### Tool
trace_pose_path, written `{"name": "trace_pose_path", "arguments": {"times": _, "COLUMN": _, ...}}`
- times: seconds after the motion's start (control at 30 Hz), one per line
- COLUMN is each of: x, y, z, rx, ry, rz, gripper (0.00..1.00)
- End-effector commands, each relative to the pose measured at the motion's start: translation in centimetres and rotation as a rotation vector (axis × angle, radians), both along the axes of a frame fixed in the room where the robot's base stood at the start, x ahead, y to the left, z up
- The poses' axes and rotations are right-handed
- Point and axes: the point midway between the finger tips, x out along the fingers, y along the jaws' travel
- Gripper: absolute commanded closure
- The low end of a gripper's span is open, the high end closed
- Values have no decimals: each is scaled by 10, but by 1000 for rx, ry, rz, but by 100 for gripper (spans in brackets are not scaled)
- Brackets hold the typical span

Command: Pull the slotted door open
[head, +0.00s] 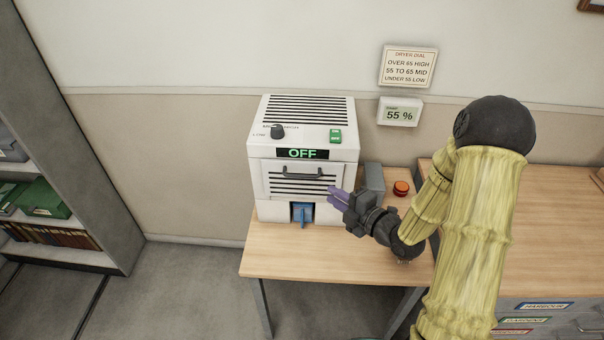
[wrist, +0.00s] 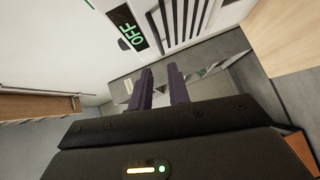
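The slotted door (head: 296,186) is on the front of a white dryer (head: 309,134) on the table and looks shut. A dark bar handle (head: 302,172) runs across its top, under the green OFF display (head: 303,153). In the wrist view the door's slots (wrist: 185,18) and the display (wrist: 127,28) appear turned sideways. My gripper (head: 335,196) is in front of the door's lower right side, apart from the handle. Its purple fingers (wrist: 161,82) have a gap between them with nothing held.
A blue piece (head: 302,214) sits in an opening below the door. A grey box (head: 374,179) and a red button (head: 401,188) stand right of the dryer. A wall meter (head: 400,113) reads 55 % below a dial sign (head: 408,67). A shelf (head: 82,150) stands left, with clear floor between.

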Motion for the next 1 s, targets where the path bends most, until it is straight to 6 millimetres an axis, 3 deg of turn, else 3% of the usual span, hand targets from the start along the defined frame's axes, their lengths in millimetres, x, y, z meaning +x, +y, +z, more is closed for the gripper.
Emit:
{"name": "trace_pose_path", "arguments": {"times": 0.7, "x": 87, "y": 84, "z": -16, "rx": 1, "ry": 1, "rz": 0, "gripper": 82}}
{"name": "trace_pose_path", "arguments": {"times": 1.0, "x": 96, "y": 92, "z": -20, "rx": 1, "ry": 1, "rz": -1, "gripper": 82}}
